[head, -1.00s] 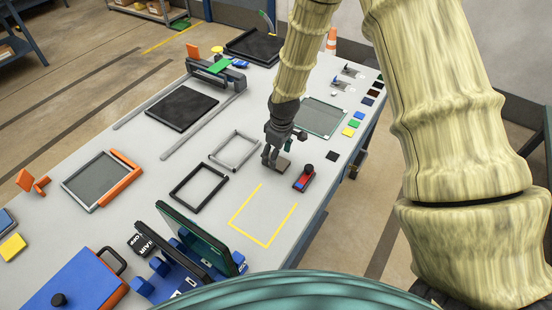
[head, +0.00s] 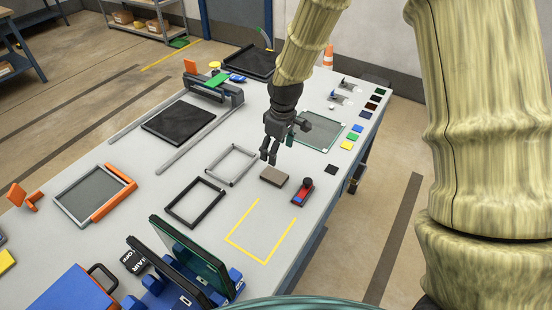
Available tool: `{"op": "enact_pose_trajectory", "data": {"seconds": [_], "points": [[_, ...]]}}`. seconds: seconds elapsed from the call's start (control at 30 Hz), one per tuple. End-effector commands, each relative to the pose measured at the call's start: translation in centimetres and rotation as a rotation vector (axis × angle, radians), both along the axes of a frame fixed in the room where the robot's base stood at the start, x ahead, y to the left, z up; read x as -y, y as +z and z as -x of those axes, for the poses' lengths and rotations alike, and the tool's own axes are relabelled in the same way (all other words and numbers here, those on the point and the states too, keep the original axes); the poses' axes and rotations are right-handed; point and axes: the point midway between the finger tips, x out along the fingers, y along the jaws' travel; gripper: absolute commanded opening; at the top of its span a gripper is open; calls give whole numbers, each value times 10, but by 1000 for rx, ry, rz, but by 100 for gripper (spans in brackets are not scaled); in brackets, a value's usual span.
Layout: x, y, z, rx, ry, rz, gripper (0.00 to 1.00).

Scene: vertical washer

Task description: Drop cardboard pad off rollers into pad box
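A flat brown block (head: 274,176), which looks like the cardboard pad, lies on the grey table beside a red and blue block with a black knob (head: 303,191). My gripper (head: 268,158) points down just above and left of the brown block, apart from it. Its fingers look slightly spread, with nothing between them. A grey unit with long bars (head: 225,95), perhaps the rollers, stands at the far left with a green piece on it. I cannot tell which container is the pad box; a black open tray (head: 268,54) lies at the far end.
Grey (head: 231,165) and black (head: 195,202) frames lie left of my gripper. Upright dark panels in a blue rack (head: 190,255) stand nearer. The yellow-outlined area (head: 262,230) is clear.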

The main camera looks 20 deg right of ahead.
Motion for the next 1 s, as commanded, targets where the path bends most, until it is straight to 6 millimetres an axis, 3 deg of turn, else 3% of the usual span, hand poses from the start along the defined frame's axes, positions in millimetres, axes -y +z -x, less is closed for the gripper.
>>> {"op": "enact_pose_trajectory", "data": {"seconds": [0.17,1.0], "points": [[1,-2,1,-13,-138,-10,74],[1,-8,8,-99,-1262,-89,74]]}}
